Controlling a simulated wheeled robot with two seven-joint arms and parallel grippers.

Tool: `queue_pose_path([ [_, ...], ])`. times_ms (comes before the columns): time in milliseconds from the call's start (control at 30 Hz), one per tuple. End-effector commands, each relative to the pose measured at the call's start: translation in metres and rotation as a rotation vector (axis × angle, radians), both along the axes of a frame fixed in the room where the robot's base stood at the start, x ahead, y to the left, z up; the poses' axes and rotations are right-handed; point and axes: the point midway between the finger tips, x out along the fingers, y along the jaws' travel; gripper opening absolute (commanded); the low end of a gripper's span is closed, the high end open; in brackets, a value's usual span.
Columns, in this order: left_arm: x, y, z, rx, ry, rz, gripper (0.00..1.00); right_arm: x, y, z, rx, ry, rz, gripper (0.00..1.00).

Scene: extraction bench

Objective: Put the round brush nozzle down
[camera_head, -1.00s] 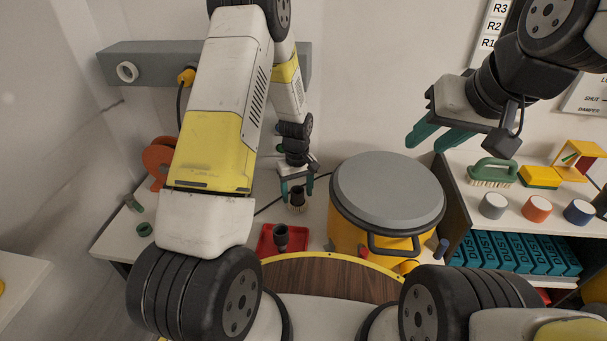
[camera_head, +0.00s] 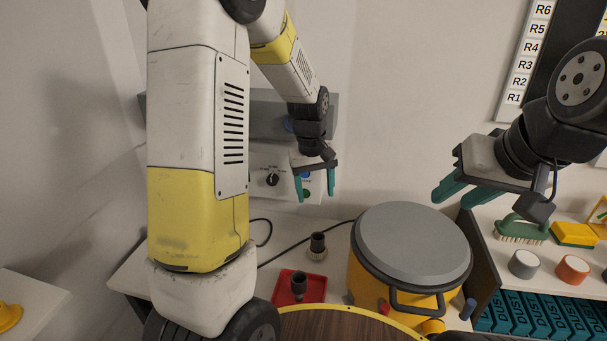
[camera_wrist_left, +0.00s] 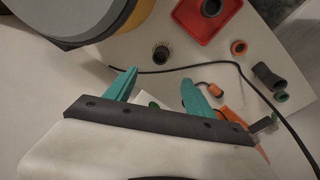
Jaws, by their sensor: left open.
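My right gripper (camera_head: 447,190) is open and empty, held up at the right.
A red tray (camera_head: 318,290) holds another dark nozzle (camera_head: 299,284). The yellow drum (camera_head: 363,284) with a grey lid (camera_head: 412,242) stands to the right. A black cable (camera_head: 285,257) crosses the bench. A control panel (camera_head: 262,165) is on the wall behind my left gripper.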

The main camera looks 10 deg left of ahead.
Motion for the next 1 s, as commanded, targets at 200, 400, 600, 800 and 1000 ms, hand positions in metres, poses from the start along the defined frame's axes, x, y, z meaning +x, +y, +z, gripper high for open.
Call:
queue_pose_path([
  [200, -0.051, 0.011, 0.084, -0.041, -0.144, -0.124, 0.63, 0.0, 0.0, 0.0, 0.0, 0.0, 0.0, 0.36],
  [400, -0.107, 0.018, 0.135, -0.044, -0.274, -0.244, 0.63, 0.0, 0.0, 0.0, 0.0, 0.0, 0.0, 0.36],
  [600, -0.164, 0.022, 0.165, -0.017, -0.401, -0.359, 0.63, 0.0, 0.0, 0.0, 0.0, 0.0, 0.0, 0.36],
  [800, -0.199, 0.023, 0.173, 0.013, -0.477, -0.434, 0.63, 0.0, 0.0, 0.0, 0.0, 0.0, 0.0, 0.36],
  [1000, -0.207, 0.023, 0.174, 0.024, -0.496, -0.454, 0.63, 0.0, 0.0, 0.0, 0.0, 0.0, 0.0, 0.36],
])
